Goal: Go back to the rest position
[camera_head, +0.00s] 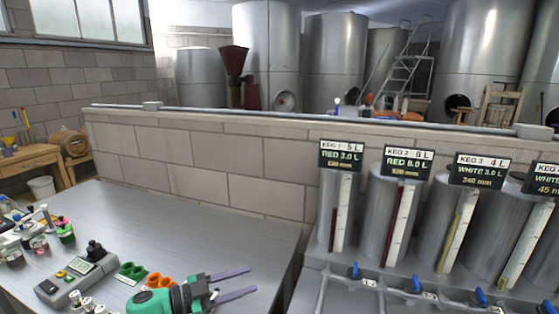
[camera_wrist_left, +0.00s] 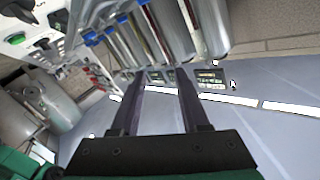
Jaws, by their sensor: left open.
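My left gripper (camera_head: 233,283) is at the bottom middle of the head view, above the right part of the grey metal table (camera_head: 180,220). Its two long purple-grey fingers are parallel and apart, pointing right, with nothing between them. In the left wrist view the open fingers (camera_wrist_left: 160,98) reach up the picture toward the row of kegs, and the space between them is empty. My right gripper is in neither view.
Several metal kegs with labelled displays (camera_head: 340,155) and blue-handled taps (camera_head: 355,270) stand at the right. A meter (camera_head: 77,278), green cups (camera_head: 131,272) and orange cups (camera_head: 160,281) sit on the table's left and front. A block wall (camera_head: 200,160) runs behind. The table's back middle is clear.

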